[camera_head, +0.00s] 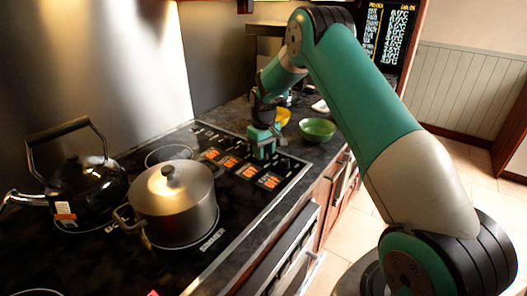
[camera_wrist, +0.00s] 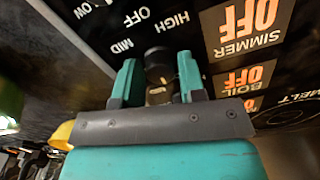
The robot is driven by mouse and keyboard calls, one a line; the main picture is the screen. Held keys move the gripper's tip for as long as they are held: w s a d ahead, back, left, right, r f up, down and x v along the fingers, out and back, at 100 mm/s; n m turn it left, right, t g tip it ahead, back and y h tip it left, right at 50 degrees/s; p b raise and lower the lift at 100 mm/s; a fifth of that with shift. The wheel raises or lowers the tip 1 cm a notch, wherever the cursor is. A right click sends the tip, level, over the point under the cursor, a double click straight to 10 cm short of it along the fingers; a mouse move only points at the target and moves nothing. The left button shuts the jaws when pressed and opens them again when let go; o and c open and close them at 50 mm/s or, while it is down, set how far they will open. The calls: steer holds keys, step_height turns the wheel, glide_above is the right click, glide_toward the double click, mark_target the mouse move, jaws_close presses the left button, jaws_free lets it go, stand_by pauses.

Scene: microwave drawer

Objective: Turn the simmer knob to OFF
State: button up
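In the wrist view a small dark knob (camera_wrist: 158,62) stands between the two teal fingers of my gripper (camera_wrist: 160,84). The fingers are apart, one on each side of it, with narrow gaps showing. LOW, MID and HIGH are printed around the knob. A BOIL OFF label (camera_wrist: 243,80) is below that. In the head view my gripper (camera_head: 263,152) points down at the far end of the cooktop's control panel, beside several orange-lettered labels (camera_head: 230,162). It hides the knob there.
A lidded metal pot (camera_head: 175,207) and a black kettle (camera_head: 85,192) stand on the cooktop, nearer than my gripper. A green bowl (camera_head: 318,129) and a yellow bowl (camera_head: 284,117) sit on the counter beyond it. Open floor lies to the right of the counter.

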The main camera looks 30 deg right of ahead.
steer(key=shift+o, duration=1.4)
step_height(320, 180, up, 18)
steer(key=b, duration=0.2)
steer(key=shift+f, duration=0.25)
steer(key=s+a+r+n+y, duration=0.1)
steer(key=s+a+r+n, duration=0.25)
steer(key=s+a, duration=1.1)
steer(key=s+a+f+n+y, duration=0.1)
steer(key=s+a, duration=0.5)
steer(key=s, duration=0.5)
steer(key=s+a+f+n+y, duration=0.1)
steer(key=s+a+y, duration=0.1)
steer(key=s+a, duration=0.4)
steer(key=s, duration=0.4)
steer(key=shift+s+f, duration=0.35)
